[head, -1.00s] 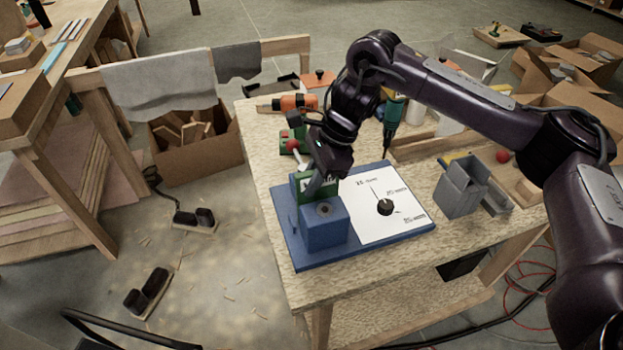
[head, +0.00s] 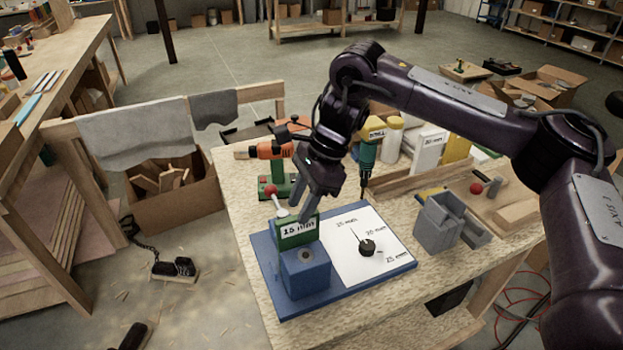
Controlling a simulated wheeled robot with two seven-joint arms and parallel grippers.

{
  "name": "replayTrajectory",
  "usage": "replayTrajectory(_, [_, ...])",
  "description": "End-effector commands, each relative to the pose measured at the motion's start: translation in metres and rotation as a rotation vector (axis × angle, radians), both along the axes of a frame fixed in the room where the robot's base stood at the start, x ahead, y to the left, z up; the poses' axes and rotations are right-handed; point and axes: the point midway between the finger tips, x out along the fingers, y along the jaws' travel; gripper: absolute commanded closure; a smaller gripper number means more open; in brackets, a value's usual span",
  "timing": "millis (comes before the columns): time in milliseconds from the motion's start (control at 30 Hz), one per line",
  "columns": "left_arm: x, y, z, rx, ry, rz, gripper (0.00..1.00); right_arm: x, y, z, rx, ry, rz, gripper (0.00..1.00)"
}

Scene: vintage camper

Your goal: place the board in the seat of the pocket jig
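The pocket jig (head: 305,270) is a blue block on a blue base plate, at the front left of the workbench. A green board (head: 297,233) with a white "15 mm" label stands upright directly behind the block. Whether it sits fully down in the seat is hidden by the block. My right gripper (head: 316,205) is just above the board's top edge, its fingers pointing down and looking apart. No gap to the board is clear. A red-knobbed lever (head: 272,190) rises beside the board. My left gripper is not in view.
An orange drill (head: 268,150) and a green tool (head: 367,165) stand behind. A grey open holder (head: 440,222) is to the right.

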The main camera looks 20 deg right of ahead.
Motion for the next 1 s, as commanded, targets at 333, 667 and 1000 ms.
replayTrajectory(333, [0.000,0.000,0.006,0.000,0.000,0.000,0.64,0.001,-0.021,0.047,-0.001,-0.001,-0.002,0.65])
replayTrajectory(667, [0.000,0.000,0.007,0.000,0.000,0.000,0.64,0.001,-0.024,0.053,0.000,0.000,-0.001,0.65])
replayTrajectory(1000, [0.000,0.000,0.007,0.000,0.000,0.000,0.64,0.001,-0.023,0.052,0.000,0.000,0.000,0.65])
